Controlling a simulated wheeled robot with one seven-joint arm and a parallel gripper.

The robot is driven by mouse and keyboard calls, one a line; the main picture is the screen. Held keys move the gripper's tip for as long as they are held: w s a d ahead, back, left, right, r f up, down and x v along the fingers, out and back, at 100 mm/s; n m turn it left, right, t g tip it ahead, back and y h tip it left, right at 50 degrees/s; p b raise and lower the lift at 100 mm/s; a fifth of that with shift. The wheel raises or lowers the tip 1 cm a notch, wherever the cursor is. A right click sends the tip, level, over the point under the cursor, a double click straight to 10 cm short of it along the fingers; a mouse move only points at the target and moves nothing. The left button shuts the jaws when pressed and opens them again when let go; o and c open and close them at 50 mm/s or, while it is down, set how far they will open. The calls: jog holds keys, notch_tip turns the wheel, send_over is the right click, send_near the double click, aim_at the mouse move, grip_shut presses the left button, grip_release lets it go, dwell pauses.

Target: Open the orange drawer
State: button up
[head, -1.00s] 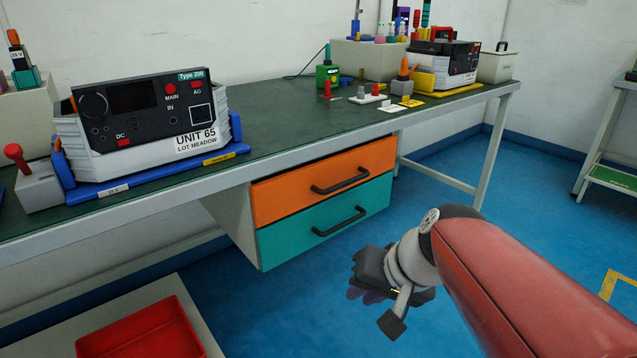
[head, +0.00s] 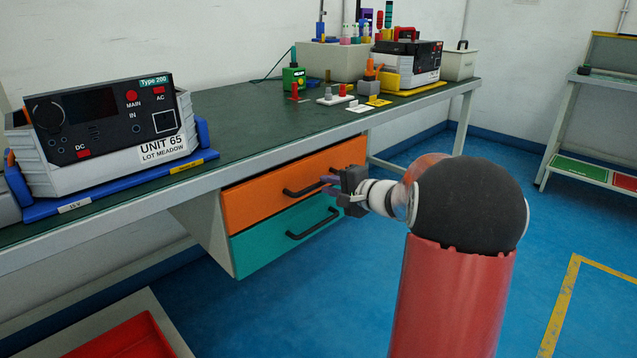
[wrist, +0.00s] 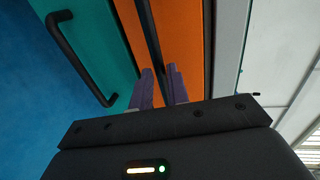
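The orange drawer (head: 250,200) is under the workbench, above a teal drawer (head: 265,242). Its front looks level with the teal one, so it appears closed. Its black bar handle (head: 306,189) is partly hidden by my gripper (head: 332,182), which is at the handle's right part. In the wrist view my gripper (wrist: 161,88) has its two purple fingers apart. The handle (wrist: 150,38) runs down into the gap between them, in front of the orange drawer face (wrist: 184,40). The fingers do not look closed on the bar.
The teal drawer's handle (head: 313,224) lies just below. The bench top (head: 240,115) overhangs the drawers and carries a Unit 65 device (head: 100,130). A red tray (head: 125,340) is at the lower left. The blue floor (head: 270,310) before the drawers is clear.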

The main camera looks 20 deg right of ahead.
aim_at(323, 184)
jog(key=shift+x, duration=1.6)
jog(key=shift+c, duration=0.5)
grip_shut()
jog(key=f+b+v, duration=0.2)
jog(key=b+v, duration=0.2)
jog(key=v, duration=0.7)
jog(key=s+f+b+v, duration=0.1)
jog(key=f+b+v, duration=0.2)
jog(key=v, duration=0.9)
jog(key=shift+s+b, duration=0.3)
jog(key=shift+b, duration=0.85)
jog(key=shift+d, duration=0.15)
